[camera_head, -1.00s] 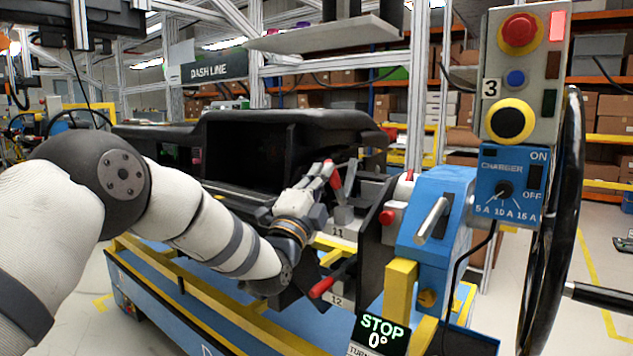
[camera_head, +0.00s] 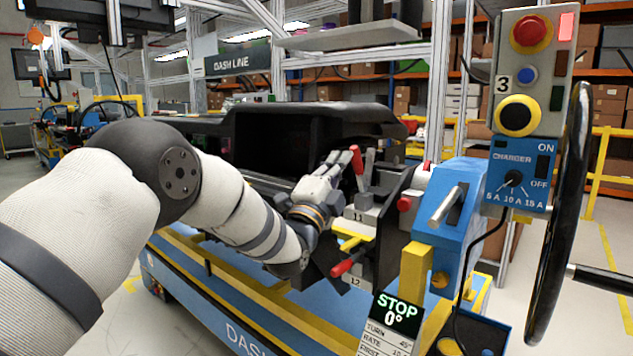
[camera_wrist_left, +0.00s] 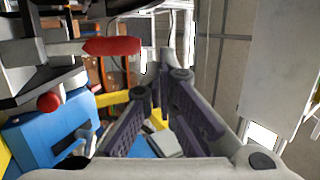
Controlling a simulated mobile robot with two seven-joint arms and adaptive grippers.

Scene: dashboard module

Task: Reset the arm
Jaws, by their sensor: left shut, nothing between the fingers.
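My left gripper (camera_head: 350,156) is shut and empty, with its fingers pointing up and away in the head view. It is just left of the upright red-handled lever (camera_head: 357,165) by the label 11; whether they touch I cannot tell. In the left wrist view the closed finger pads (camera_wrist_left: 158,90) hold nothing. A red lever handle (camera_wrist_left: 112,46) shows there to the left of the fingers, apart from them. My left arm (camera_head: 235,205) reaches in from the left in front of the dashboard module (camera_head: 380,115). My right gripper is not in view.
A second red-handled lever (camera_head: 342,267) is at label 12, below the gripper. A blue fixture (camera_head: 447,215) with a grey handle stands to the right. Farther right are the control box (camera_head: 540,65), the charger panel (camera_head: 522,175) and a black wheel (camera_head: 560,220). A shelf (camera_head: 350,38) overhangs behind.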

